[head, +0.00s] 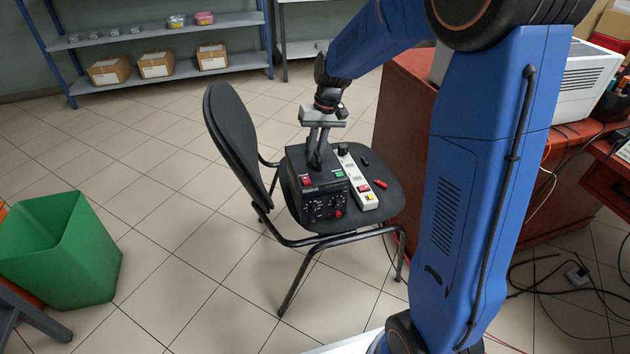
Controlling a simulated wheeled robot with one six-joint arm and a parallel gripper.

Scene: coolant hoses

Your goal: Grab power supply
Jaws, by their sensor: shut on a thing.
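The power supply (325,207) is a black box with knobs on its front, a red switch and a green label on top. It is at the chair seat, towards the left side; I cannot tell whether it rests on the seat or is slightly raised. My gripper (317,160) comes down from above and is shut on the handle at the top of the power supply. The fingers hide part of the handle. The black chair (384,208) has its backrest on the left.
A white power strip (356,180) lies right beside the power supply. A small red item (381,184) and a black item (365,161) lie on the seat. A reddish desk (410,120) stands close right, a green bin (62,252) left. Cables (560,285) lie on the floor at right.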

